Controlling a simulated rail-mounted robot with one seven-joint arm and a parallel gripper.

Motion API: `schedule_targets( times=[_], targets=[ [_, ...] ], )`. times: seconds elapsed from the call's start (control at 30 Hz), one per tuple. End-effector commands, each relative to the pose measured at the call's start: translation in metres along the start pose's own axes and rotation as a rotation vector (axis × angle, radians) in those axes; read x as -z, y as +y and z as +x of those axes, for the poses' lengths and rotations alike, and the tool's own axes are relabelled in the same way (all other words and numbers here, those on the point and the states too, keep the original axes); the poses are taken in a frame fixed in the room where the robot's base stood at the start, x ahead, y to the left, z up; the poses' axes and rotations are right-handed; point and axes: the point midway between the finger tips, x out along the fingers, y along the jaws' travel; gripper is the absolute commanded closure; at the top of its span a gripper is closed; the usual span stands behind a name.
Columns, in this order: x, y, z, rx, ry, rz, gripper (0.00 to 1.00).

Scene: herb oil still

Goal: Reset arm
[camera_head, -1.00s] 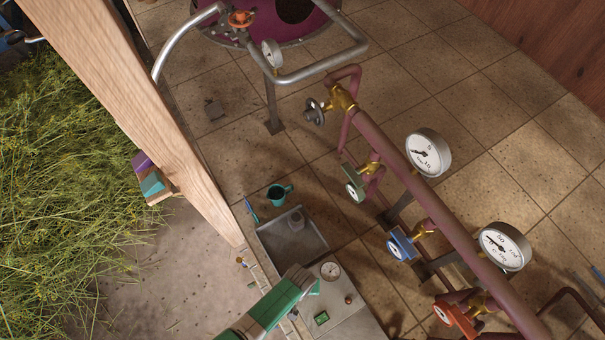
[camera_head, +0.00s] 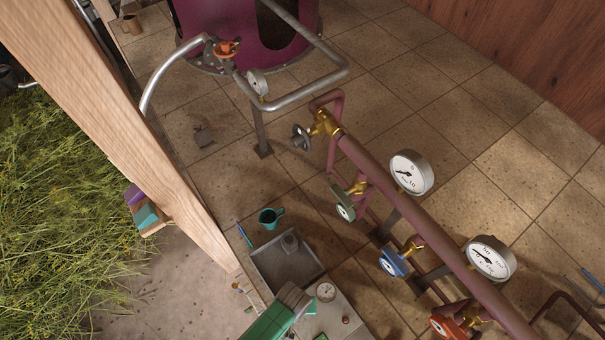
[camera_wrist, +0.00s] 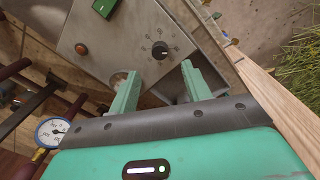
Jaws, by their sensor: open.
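My gripper (camera_wrist: 160,95) is open and empty in the wrist view, its two green fingers apart. Beyond the fingers is a grey control panel (camera_wrist: 110,40) with a black knob (camera_wrist: 160,50), an amber button (camera_wrist: 81,49) and a green switch (camera_wrist: 104,7). In the head view, my green arm (camera_head: 275,318) shows at the bottom, beside the same panel (camera_head: 335,318). The fingertips are not clear in the head view.
A maroon pipe (camera_head: 440,245) with gauges (camera_head: 411,172) and coloured valves runs along the right. A grey tray (camera_head: 285,262) and a teal cup (camera_head: 271,217) lie near the panel. A wooden post (camera_head: 130,120) stands left, beside heaped herbs (camera_head: 60,190).

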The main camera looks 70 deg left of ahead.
Motion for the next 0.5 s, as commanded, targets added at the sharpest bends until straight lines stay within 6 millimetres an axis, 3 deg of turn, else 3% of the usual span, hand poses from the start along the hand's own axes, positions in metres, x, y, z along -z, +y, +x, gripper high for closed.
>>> schedule_targets(
  times=[0.33, 0.43, 0.5],
  targets=[
    [0.0, 0.0, 0.0, 0.0, 0.0, 0.0, 0.52],
    [0.021, 0.034, -0.024, -0.056, 0.058, 0.048, 0.52],
    [0.044, 0.075, -0.056, -0.126, 0.131, 0.11, 0.52]
  ],
)
